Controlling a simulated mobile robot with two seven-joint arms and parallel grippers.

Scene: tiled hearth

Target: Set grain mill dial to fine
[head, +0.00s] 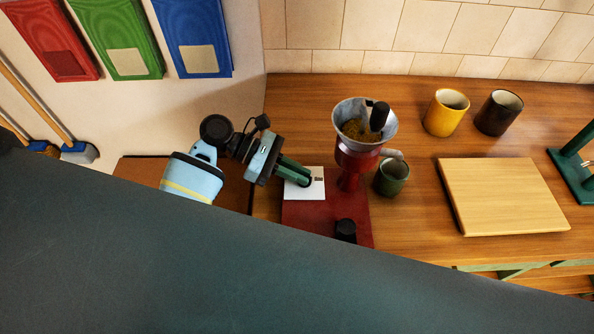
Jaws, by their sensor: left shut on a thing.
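The grain mill (350,172) is red, with a pale funnel hopper (349,108) holding brown grain, and stands on a dark red base (300,218). A white plate (318,190) with a small dark mark sits at the left of the mill's body. My left gripper (304,179) reaches in from the left, and its green fingers are shut at this plate. They are closed on a small part there, apparently the dial, which they mostly hide. I cannot read the dial's setting. A black knob (345,229) shows at the base's front. My right gripper is not in view.
A green mug (392,178) stands close to the mill's right side. A yellow mug (445,113), a dark mug (498,113) and a wooden board (505,198) lie further right. A large dark shape covers the foreground. Counter behind the board is partly clear.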

